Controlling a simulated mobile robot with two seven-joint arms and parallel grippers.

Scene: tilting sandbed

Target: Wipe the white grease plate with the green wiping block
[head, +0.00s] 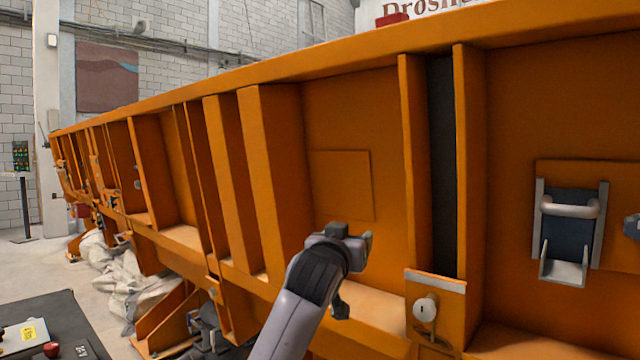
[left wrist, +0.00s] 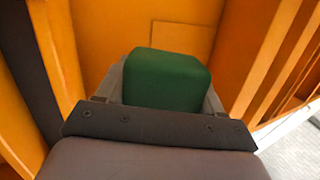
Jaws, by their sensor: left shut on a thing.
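My left gripper (head: 360,240) is shut on the green wiping block (left wrist: 166,80), which sits between its fingers in the left wrist view. In the head view only a small greenish edge shows at the gripper's tip. The gripper is in front of an orange bay of the sandbed wall, below and slightly right of a flat square plate (head: 342,186). This plate looks orange, not white, and also shows behind the block in the left wrist view (left wrist: 181,38). I cannot tell whether the block touches the wall. My right gripper is not in view.
Upright orange ribs (head: 270,185) flank the bay. To the right are a bracket with a white knob (head: 425,308) and a metal latch with a handle (head: 569,235). A dark table (head: 45,315) stands at the lower left. Crumpled pale sheeting (head: 110,275) lies under the sandbed.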

